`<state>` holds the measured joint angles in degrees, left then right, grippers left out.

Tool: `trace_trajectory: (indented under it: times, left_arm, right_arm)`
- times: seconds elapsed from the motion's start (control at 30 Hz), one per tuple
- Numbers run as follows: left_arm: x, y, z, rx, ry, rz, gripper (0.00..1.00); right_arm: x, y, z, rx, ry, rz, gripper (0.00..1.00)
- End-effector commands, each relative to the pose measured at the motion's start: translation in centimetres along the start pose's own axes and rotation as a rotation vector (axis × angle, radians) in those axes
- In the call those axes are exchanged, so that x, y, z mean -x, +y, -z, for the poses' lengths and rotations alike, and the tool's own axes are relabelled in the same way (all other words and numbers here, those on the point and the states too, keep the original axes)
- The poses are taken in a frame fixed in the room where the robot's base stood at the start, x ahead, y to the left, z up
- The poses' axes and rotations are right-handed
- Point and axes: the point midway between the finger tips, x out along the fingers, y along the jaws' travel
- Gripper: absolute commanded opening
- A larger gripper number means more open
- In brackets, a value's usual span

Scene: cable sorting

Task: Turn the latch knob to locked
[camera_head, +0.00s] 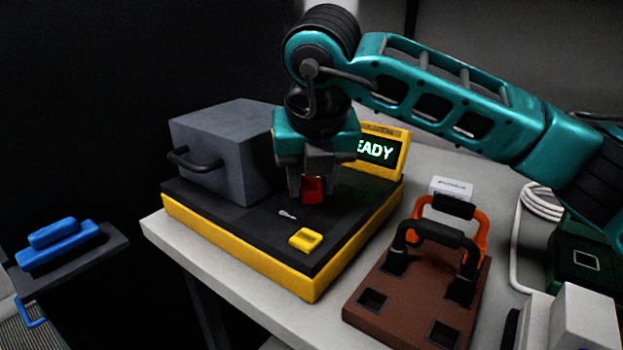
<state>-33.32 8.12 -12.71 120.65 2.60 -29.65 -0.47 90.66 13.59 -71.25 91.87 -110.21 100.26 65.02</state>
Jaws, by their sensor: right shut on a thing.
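The red latch knob (313,190) stands on the black top of a yellow-sided machine (250,250), right of its grey box-shaped lid (225,150). My right gripper (312,186) points down over the knob and is shut on it; the fingers hide part of it. A small light mark (287,215) lies on the black top in front of the knob; I cannot make out what it says. My left gripper is not in view.
A brown block (400,299) with square holes and black and orange handles stands to the right. A yellow piece (305,239) sits on the machine's front. White cable (517,240) and a dark green box (585,262) are at right. A blue object (58,247) rests at left.

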Motion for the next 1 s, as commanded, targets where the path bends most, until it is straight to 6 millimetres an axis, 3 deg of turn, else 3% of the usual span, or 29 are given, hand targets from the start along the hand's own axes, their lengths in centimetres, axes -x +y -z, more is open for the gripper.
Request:
trace_trajectory:
  times: [0.27, 0.3, 0.53, 0.83, 1.0]
  left_arm:
    - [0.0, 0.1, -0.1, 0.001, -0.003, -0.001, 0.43]
    - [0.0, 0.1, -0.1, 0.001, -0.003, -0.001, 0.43]
    - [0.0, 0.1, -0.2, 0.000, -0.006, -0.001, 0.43]
    - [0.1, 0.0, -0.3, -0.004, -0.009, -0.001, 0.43]
    - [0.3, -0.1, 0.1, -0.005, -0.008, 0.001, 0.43]
  right_arm:
    - [0.0, 0.0, 0.0, -0.001, 0.002, 0.000, 0.07]
    - [0.0, 0.0, 0.0, -0.001, 0.001, 0.000, 0.40]
    - [0.0, 0.0, 0.0, 0.000, 0.001, 0.000, 0.61]
    - [0.5, 0.0, -0.1, 0.000, -0.001, -0.001, 0.61]
    - [3.1, 0.0, -0.1, 0.002, -0.004, -0.002, 0.61]
